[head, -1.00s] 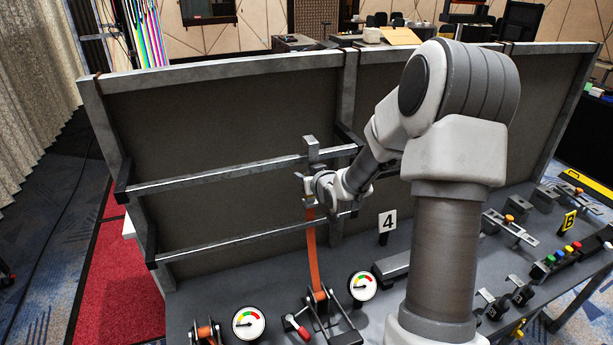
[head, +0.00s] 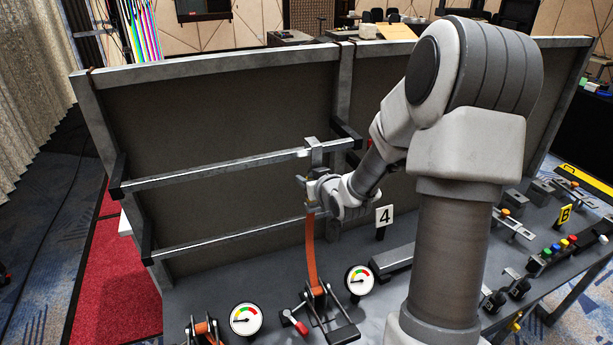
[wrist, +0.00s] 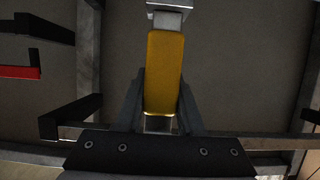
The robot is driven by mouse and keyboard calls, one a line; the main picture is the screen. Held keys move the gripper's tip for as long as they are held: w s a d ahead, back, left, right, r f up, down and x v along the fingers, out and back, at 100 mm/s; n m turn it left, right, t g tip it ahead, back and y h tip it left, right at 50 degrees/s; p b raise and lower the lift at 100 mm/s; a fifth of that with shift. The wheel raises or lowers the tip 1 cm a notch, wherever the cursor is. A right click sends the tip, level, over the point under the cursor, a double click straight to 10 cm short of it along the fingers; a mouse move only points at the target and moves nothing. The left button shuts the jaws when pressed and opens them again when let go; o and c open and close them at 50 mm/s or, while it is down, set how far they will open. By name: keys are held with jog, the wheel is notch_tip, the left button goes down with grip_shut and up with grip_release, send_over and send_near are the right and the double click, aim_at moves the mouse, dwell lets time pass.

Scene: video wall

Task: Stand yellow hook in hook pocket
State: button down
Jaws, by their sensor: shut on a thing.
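My gripper (head: 309,190) is shut on the yellow hook, whose yellow body (wrist: 164,72) stands between the two fingers in the wrist view. A grey metal part (wrist: 170,12) shows at its top, and a smaller metal part below the yellow body. In the head view the metal top (head: 313,150) is upright at the upper rail (head: 225,168); I cannot tell whether it touches the rail. An orange strap (head: 311,250) hangs below my gripper to a ratchet (head: 318,300) on the bench. I cannot make out the hook pocket for certain.
A dark panel with a metal frame (head: 345,95) stands behind, with a lower rail (head: 225,238) under the upper one. Gauges (head: 245,319), a number 4 sign (head: 385,216) and a red-knobbed lever (head: 297,325) stand on the bench (head: 405,285). Another ratchet is at the left.

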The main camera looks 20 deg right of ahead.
jog(key=shift+s, duration=1.75)
